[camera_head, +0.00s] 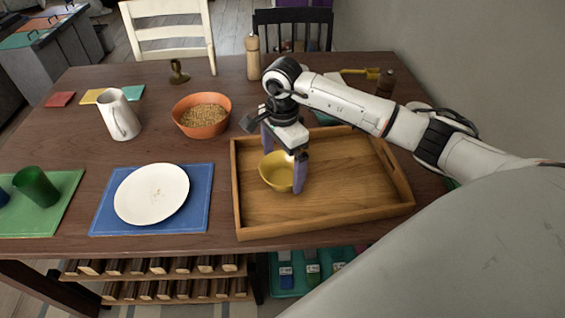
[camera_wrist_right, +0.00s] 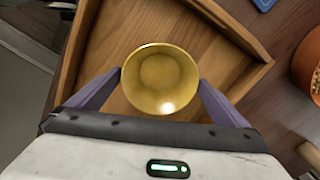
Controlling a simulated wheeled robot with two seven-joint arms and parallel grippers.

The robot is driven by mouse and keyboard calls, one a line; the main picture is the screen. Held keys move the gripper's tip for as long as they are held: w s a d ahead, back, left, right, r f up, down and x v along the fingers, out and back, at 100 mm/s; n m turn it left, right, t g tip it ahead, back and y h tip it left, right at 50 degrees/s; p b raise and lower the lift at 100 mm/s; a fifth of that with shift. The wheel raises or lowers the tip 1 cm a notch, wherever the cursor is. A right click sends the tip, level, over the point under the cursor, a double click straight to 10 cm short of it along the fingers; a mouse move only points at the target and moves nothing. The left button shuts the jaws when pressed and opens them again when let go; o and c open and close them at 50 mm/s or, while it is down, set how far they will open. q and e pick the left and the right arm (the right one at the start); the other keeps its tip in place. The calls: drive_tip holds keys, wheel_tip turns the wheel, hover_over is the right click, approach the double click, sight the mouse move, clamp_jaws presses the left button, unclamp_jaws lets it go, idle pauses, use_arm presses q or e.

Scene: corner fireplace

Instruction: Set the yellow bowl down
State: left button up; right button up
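The yellow bowl (camera_head: 277,172) is upright over the left part of the wooden tray (camera_head: 340,210). My right gripper (camera_head: 284,160) points down with one purple finger on each side of the bowl. In the right wrist view the yellow bowl (camera_wrist_right: 160,80) fills the gap between the fingertips of my right gripper (camera_wrist_right: 160,85), which touch its sides. The bowl is empty. Whether its base touches the tray floor cannot be told. My left gripper is not in view.
An orange bowl of grain (camera_head: 202,115), a white pitcher (camera_head: 119,115) and a white plate (camera_head: 152,193) on a blue mat stand left of the tray. A pepper mill (camera_head: 253,57) stands behind. The tray's middle and right are clear.

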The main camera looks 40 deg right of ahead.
sight(283, 179)
drive_tip(key=shift+r, duration=0.1)
wheel_tip(283, 179, up, 12)
drive_tip(key=shift+b, duration=0.45)
